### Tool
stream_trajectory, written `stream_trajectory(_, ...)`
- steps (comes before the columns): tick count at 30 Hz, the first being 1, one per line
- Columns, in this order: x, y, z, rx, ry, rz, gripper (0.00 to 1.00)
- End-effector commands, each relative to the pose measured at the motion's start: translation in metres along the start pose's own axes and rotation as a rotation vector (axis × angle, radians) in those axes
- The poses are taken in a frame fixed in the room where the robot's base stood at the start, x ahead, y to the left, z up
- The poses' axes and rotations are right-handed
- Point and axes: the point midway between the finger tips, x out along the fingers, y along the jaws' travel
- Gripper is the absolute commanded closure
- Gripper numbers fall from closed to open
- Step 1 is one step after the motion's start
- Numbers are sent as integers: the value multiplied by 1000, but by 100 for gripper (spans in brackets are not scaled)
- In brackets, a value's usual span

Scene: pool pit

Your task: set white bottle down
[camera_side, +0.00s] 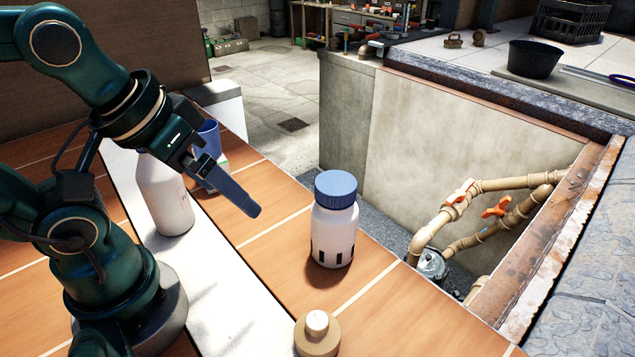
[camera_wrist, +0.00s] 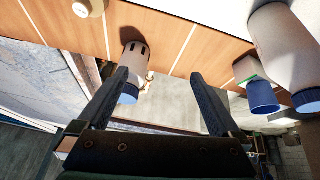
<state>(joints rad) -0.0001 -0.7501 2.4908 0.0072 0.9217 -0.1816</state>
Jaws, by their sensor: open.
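A white bottle with a blue cap (camera_side: 334,235) and dark marks round its lower part stands upright on the wooden deck (camera_side: 272,240), near the pit edge. My gripper (camera_side: 248,207) is to its left in the side view, apart from it. In the wrist view, my gripper (camera_wrist: 160,76) has its fingers spread wide with nothing held between them. The bottle (camera_wrist: 133,43) shows there beyond the left finger, which overlaps it in the picture. A larger white bottle (camera_side: 163,198) stands behind my wrist, its top hidden; it also shows at the wrist view's right (camera_wrist: 283,45).
A tan round object with a pale knob (camera_side: 317,338) sits at the deck's front. The open pit with beige pipes (camera_side: 470,205) lies right of the bottle. A black bowl (camera_side: 534,59) rests on the far ledge.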

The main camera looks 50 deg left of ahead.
Motion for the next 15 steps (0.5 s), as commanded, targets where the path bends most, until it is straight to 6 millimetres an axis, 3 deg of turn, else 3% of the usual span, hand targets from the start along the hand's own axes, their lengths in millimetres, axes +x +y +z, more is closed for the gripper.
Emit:
stream_trajectory(4, -2, -14, -9, -377, -28, -65, 0)
stream_trajectory(8, 1, -44, -20, -828, -58, -195, 0)
stream_trajectory(15, 6, -126, -23, -1685, -59, -517, 0)
